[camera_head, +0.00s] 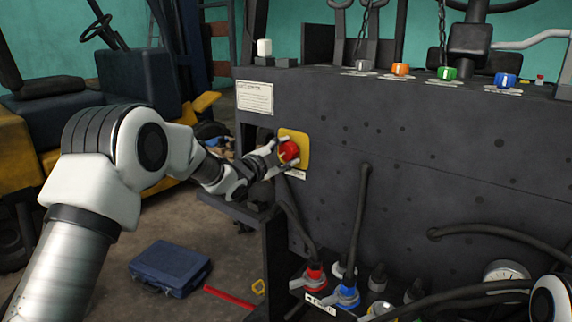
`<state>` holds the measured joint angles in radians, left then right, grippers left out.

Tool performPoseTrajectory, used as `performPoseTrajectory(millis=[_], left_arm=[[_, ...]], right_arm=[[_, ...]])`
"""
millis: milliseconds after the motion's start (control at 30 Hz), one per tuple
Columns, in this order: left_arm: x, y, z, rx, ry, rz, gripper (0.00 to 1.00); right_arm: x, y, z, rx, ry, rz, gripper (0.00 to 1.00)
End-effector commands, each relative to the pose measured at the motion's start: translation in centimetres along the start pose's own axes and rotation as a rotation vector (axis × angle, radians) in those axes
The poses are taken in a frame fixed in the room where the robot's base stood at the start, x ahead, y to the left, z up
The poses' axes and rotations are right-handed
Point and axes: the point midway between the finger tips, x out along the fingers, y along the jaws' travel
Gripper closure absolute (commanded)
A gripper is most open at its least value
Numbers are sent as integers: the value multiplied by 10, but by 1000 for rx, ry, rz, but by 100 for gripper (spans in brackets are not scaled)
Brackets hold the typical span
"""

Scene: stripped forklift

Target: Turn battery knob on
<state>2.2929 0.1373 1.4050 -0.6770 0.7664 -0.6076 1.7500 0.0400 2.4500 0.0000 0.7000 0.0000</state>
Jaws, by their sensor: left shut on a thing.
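The battery knob (289,151) is a round red knob on a yellow square plate (303,140). It sits on the left part of the dark front panel, in the head view. My left gripper (286,156) reaches in from the left and is shut on the red knob, with its fingers around the knob's sides. The fingers hide part of the knob and the plate's lower left. I cannot tell the knob's turn angle. My right gripper is not in view; only a white piece of my right arm shows at the bottom right corner.
The dark panel (420,160) fills the right side, with coloured knobs along its top, such as an orange one (400,69). Hoses and red and blue connectors (346,295) stand below. A blue case (170,267) and a red bar (230,297) lie on the floor. A forklift stands behind left.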

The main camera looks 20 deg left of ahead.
Motion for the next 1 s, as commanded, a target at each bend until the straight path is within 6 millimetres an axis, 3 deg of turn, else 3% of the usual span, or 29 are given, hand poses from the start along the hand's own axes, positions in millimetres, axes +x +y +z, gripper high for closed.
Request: performPoseTrajectory(millis=[33, 500, 1000], left_arm=[[0, 5, 3, 44, 0, -1, 82], [0, 4, 3, 471, -1, -1, 82], [0, -1, 0, 699, -1, -1, 82]], right_arm=[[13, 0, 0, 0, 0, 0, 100], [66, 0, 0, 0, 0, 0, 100], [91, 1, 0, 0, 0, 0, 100]])
